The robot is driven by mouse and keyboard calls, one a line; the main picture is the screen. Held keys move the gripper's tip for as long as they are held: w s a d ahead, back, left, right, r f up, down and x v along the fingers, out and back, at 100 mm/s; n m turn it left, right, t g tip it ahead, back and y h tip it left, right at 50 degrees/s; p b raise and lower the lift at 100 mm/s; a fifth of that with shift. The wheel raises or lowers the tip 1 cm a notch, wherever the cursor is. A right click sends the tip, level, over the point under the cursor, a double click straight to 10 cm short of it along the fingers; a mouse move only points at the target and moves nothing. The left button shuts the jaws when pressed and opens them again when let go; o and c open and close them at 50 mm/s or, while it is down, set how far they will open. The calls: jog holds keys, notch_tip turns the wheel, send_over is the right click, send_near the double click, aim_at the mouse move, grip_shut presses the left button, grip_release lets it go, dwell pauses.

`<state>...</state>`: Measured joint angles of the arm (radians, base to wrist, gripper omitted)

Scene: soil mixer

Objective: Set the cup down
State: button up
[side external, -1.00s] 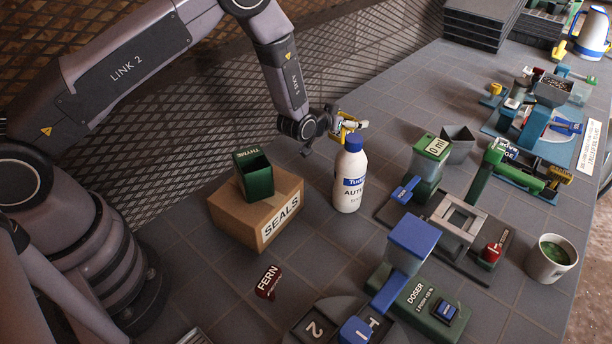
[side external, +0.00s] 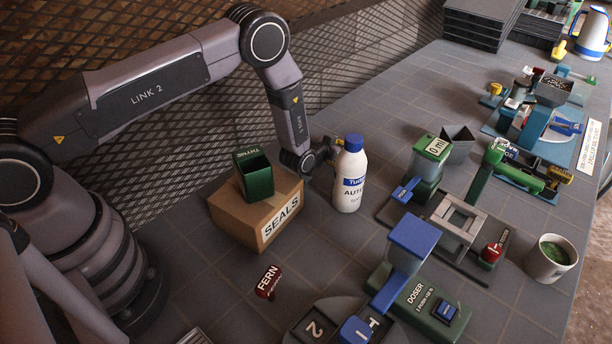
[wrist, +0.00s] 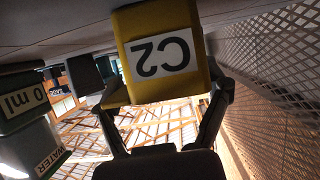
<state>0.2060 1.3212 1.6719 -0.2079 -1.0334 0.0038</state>
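A yellow block-shaped cup marked C2 (wrist: 158,55) fills the upper middle of the wrist view, its label upside down. My gripper (wrist: 166,98) has a finger against each side of it and is shut on it. In the side view my gripper (side external: 329,151) is low over the bench, just behind and left of a white bottle with a blue cap (side external: 350,180). The bottle hides most or all of the cup there. I cannot tell whether the cup's base touches the bench.
A cardboard box marked SEALS (side external: 258,212) carries a green THYME pot (side external: 255,178) left of the bottle. A 0 ml dispenser (side external: 428,160), grey hopper (side external: 456,146) and blue-topped doser (side external: 412,243) stand to the right. Bare bench lies behind the bottle.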

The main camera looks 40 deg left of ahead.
jog(key=o, duration=0.3)
jog(key=shift+o, duration=0.2)
jog(key=shift+r, duration=0.1)
